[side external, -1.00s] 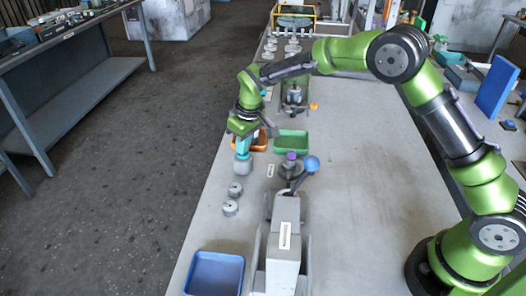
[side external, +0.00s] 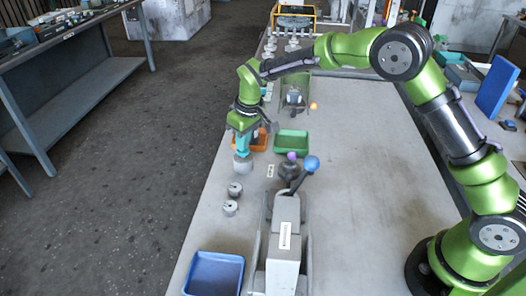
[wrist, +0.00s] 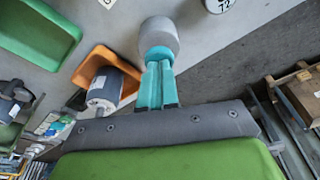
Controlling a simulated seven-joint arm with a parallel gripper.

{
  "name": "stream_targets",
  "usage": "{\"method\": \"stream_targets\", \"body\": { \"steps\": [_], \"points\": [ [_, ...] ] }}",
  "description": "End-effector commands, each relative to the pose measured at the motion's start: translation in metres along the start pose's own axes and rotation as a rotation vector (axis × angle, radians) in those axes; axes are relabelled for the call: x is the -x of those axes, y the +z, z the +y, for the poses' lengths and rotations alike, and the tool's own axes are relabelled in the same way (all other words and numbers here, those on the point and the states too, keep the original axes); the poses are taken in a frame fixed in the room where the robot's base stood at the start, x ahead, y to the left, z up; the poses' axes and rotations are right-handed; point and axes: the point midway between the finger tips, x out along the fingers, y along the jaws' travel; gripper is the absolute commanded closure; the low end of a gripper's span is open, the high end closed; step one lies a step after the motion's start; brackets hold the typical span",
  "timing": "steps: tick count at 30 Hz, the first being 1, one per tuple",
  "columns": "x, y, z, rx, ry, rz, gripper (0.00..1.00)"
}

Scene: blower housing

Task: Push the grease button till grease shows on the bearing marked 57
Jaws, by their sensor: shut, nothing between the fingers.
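My gripper (side external: 242,149) points down with its teal fingers shut together and nothing between them. The fingertips, also in the wrist view (wrist: 156,66), are at a grey round part (wrist: 159,33) with a teal band on its near side. I cannot tell touching from just above. This part also shows in the side view (side external: 243,166). Two small grey round parts (side external: 235,189) (side external: 230,208) sit in front of it. One part in the wrist view is marked 72 (wrist: 220,4). I cannot read a 57, see grease, or tell which part is the grease button.
An orange tray (wrist: 89,61) holding a dark motor-like part (wrist: 113,89) is close beside the fingers. A green tray (side external: 291,139) lies to its right. A lever with a blue ball (side external: 311,163) stands nearer the camera, and a blue tray (side external: 215,256) lies in front.

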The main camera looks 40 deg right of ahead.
Motion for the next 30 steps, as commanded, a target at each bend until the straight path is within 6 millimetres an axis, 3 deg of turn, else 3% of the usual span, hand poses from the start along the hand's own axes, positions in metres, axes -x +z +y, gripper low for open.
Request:
{"method": "stream_targets", "body": {
  "steps": [10,30],
  "points": [
    [-0.014,0.003,0.000,-0.001,-0.001,-0.002,1.00],
    [0.000,0.001,0.000,0.000,0.000,-0.003,1.00]
  ]
}}
